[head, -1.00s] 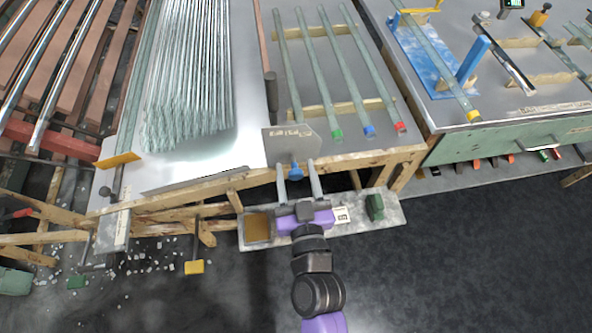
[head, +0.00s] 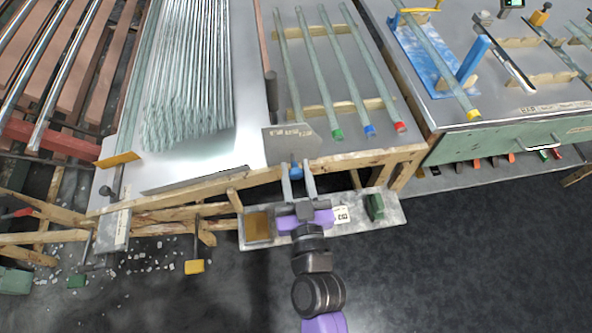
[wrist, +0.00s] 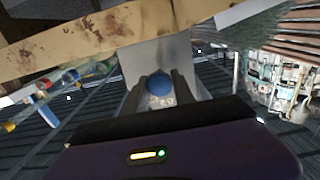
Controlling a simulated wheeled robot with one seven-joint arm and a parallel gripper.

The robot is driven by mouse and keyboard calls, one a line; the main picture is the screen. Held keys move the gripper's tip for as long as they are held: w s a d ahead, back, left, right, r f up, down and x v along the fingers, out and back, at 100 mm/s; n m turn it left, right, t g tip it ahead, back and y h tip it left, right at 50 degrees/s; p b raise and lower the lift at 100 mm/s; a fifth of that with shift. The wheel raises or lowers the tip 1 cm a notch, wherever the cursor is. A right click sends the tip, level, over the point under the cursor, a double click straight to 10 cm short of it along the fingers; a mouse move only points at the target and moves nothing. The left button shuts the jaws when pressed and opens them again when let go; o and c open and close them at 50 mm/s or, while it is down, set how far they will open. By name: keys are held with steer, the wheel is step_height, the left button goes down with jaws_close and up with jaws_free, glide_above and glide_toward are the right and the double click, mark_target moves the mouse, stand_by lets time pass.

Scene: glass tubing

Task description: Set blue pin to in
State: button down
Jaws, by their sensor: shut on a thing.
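The blue pin (head: 296,170) sits at the lower edge of a grey metal plate (head: 291,143) at the front of the bench. Only its round blue head shows clearly. My gripper (head: 297,172) reaches up to it, its two grey fingers on either side of the head. In the wrist view the blue pin (wrist: 158,85) lies between the fingertips (wrist: 159,88), with the grey plate (wrist: 155,55) behind it. The fingers are shut on the pin. How deep the pin sits in the plate is hidden.
Several glass tubes (head: 325,80) with coloured ends lie on the bench above the plate. A wooden front rail (head: 372,158) runs beside it. A low shelf (head: 385,218) with a green block (head: 375,207) lies beneath my gripper. Dark floor is open at the lower right.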

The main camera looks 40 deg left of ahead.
mark_target(296, 176)
stand_by(0.8)
steer(key=shift+x, duration=1.2)
steer(key=c, duration=1.1)
jaws_free()
steer(key=shift+w+a, duration=0.15)
steer(key=b+v, duration=0.1)
steer(key=v, duration=0.7)
steer(key=shift+a+b, duration=0.1)
steer(key=shift+b, duration=0.25)
